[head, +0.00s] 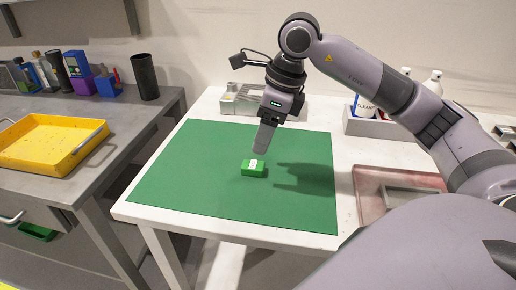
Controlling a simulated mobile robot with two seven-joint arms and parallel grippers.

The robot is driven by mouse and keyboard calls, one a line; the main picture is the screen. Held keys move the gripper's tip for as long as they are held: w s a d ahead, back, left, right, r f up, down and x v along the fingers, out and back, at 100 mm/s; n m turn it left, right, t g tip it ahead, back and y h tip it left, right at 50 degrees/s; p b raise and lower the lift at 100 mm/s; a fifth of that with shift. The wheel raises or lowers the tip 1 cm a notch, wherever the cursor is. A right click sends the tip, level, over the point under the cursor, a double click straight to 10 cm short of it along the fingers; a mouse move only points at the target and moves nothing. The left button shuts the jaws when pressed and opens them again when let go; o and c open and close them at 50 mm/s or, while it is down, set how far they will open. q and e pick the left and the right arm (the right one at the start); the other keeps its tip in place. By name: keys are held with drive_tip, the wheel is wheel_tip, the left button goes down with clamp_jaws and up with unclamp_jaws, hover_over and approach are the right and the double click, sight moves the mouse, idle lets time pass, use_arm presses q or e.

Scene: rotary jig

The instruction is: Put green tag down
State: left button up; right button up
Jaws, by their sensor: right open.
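A green tag (253,168), a small block with a white label on its top, lies on the green mat (180,178) on the white table. My right gripper (262,146) points down just above the tag, and appears apart from it. It is open with nothing visible in it; its fingers overlap from this angle. My left gripper is not in the view.
A grey device (240,101) stands at the table's back edge. A bin with bottles (366,124) is at the back right, and a pinkish tray (370,198) is at the right. A yellow tray (42,165) sits on the grey bench at left. The mat around the tag is clear.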

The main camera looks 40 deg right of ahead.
drive_tip(key=v, duration=0.4)
drive_tip(key=shift+r, duration=0.1)
idle(0.5)
